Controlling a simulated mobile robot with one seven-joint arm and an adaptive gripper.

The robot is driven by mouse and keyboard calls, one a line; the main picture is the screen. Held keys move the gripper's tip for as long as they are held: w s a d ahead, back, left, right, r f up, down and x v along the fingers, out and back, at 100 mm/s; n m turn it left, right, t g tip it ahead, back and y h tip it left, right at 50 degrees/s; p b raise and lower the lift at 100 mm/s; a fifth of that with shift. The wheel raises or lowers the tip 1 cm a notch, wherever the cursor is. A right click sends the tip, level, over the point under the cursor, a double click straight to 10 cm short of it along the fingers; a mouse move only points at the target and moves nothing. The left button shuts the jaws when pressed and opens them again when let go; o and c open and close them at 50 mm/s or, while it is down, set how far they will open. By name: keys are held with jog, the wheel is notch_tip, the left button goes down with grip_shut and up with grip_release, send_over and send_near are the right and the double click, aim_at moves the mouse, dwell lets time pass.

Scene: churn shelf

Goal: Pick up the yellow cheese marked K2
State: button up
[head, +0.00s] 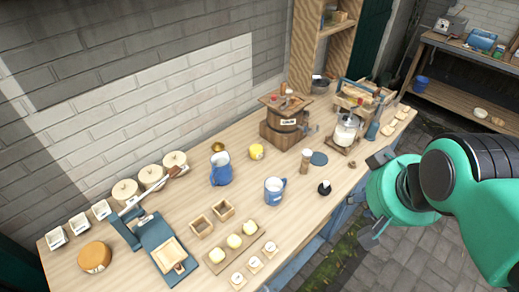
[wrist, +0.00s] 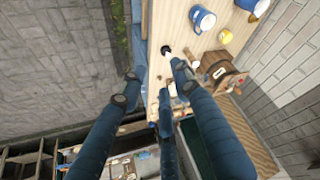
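No mark reading K2 is legible in either view. A small yellow piece (head: 257,151) with a pale label stands on the bench near the wall, right of a blue jug; a yellow piece also shows in the wrist view (wrist: 225,36). Several pale yellow rounds (head: 234,241) sit on a wooden board at the front of the bench. An orange-yellow wheel (head: 94,257) with a label lies at the bench's left end. My gripper (wrist: 154,72) is open and empty, its fingers apart. In the head view my arm's end is beyond the bench's right front edge, away from these pieces.
A blue jug (head: 221,168), a blue mug (head: 274,190), a wooden churn (head: 286,122) and a glass jar (head: 345,131) stand on the bench. A blue press (head: 163,240) and lidded crocks (head: 151,177) stand left. The paved floor (head: 420,255) is open below my arm.

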dwell(0.4)
jog(key=o, duration=1)
jog(key=w+a+r+g+p, duration=0.1)
jog(key=w+a+r+p, duration=0.15)
jog(key=w, duration=0.55)
jog(key=w+a+r+g+p, duration=0.1)
jog(key=w+r+p, duration=0.15)
jog(key=w, duration=0.65)
jog(key=w+a+f+g+p, duration=0.1)
jog(key=w+a, duration=0.2)
jog(key=w, duration=0.4)
jog(key=w+a+f+p, duration=0.1)
jog(key=w+a, duration=0.2)
jog(key=w, duration=0.5)
jog(key=w+a+f+g+p, duration=0.1)
jog(key=w+a+f+p, duration=0.1)
jog(key=w+a+f, duration=0.2)
jog(key=w+a+f+p, duration=0.2)
jog(key=w+a+f, duration=0.3)
jog(key=w+f, duration=0.4)
jog(key=w+a+f+g+p, duration=0.1)
jog(key=w+a+f, duration=0.4)
jog(key=f, duration=0.8)
jog(key=shift+w+m+g+p, duration=0.3)
jog(key=shift+w+p, duration=0.6)
jog(key=shift+w, duration=0.05)
